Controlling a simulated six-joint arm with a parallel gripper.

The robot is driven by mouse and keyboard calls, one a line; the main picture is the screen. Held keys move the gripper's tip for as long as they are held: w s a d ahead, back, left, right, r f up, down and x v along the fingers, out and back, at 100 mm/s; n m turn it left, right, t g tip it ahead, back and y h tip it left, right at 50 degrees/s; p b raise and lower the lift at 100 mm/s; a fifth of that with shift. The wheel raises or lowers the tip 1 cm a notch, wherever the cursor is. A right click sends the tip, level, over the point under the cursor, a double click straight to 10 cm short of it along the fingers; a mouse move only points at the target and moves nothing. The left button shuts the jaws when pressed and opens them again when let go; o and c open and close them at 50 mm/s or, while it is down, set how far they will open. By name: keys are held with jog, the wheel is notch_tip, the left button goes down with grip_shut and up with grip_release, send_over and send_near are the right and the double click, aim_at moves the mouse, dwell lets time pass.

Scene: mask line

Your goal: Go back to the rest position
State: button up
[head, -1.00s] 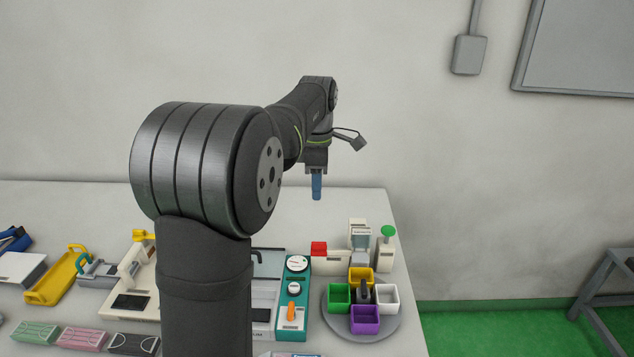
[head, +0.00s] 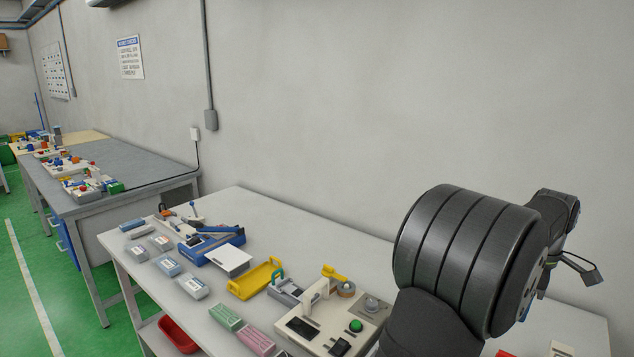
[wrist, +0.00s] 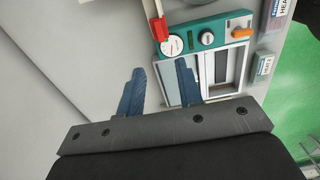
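My gripper (wrist: 160,68) shows in the wrist view with its two blue fingers apart and nothing between them. It hangs above the table beside a teal-edged device (wrist: 205,40) with round dials and an orange knob. In the head view my dark arm fills the right side. It hides most of the gripper.
The white table (head: 240,200) carries a yellow tray (head: 255,279), a beige machine with a green button (head: 356,326), a blue device (head: 212,243) and several small boxes. A red bin (head: 180,336) sits below. Another workbench (head: 150,165) stands at the left.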

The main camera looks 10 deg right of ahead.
aim_at(509, 354)
notch_tip(509, 354, down, 13)
jog(key=shift+s+f, duration=0.1)
jog(key=shift+f, duration=0.1)
jog(key=shift+s+d, duration=0.1)
jog(key=shift+d, duration=0.05)
jog(key=shift+s+d, duration=0.1)
